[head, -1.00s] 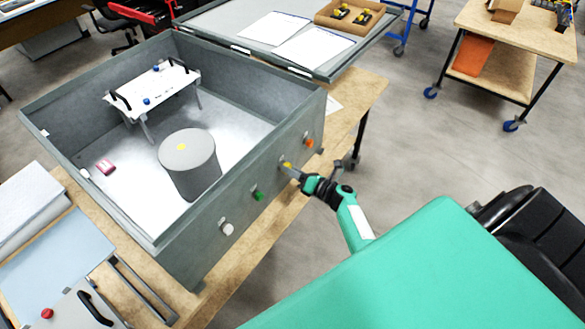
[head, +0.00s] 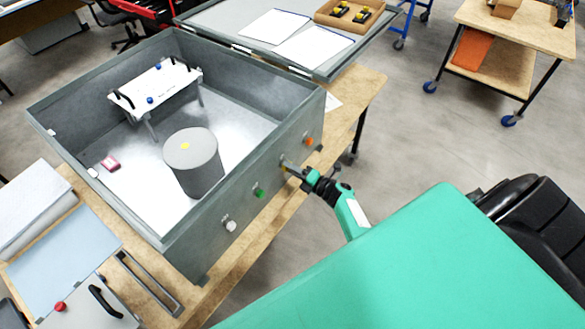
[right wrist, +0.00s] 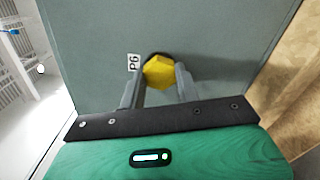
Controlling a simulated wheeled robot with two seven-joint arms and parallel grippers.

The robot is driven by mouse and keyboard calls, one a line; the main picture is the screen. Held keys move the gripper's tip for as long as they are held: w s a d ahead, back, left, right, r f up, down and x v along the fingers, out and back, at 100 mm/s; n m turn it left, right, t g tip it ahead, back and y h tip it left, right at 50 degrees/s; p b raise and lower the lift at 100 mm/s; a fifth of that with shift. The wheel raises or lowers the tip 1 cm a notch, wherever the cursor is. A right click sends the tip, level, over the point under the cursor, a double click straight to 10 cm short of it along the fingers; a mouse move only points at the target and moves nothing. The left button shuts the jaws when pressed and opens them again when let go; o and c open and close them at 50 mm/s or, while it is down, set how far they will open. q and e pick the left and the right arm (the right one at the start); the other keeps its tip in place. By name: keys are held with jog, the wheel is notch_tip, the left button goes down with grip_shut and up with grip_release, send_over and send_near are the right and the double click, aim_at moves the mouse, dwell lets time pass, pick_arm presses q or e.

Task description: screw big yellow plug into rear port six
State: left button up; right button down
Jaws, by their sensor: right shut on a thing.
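The big yellow plug (right wrist: 159,72) sits at a dark round port in the grey box wall, beside the label P6 (right wrist: 134,63). In the right wrist view my right gripper (right wrist: 160,85) has a finger on each side of the plug and is shut on it. How deep the plug sits in the port cannot be told. In the head view my right gripper (head: 289,167) reaches the outer wall of the open grey box (head: 190,240) and mostly hides the plug. My left gripper is not in view.
Along the same wall are an orange plug (head: 309,142), a green plug (head: 258,192) and a white plug (head: 230,226). Inside the box stand a grey cylinder (head: 192,165) and a white bracket plate (head: 155,88).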

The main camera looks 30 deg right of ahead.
jog(key=m, duration=0.5)
jog(key=shift+p, duration=0.4)
jog(key=c, duration=0.8)
grip_release()
jog(key=shift+c, duration=0.2)
jog(key=shift+s, duration=0.1)
jog(key=v, duration=0.7)
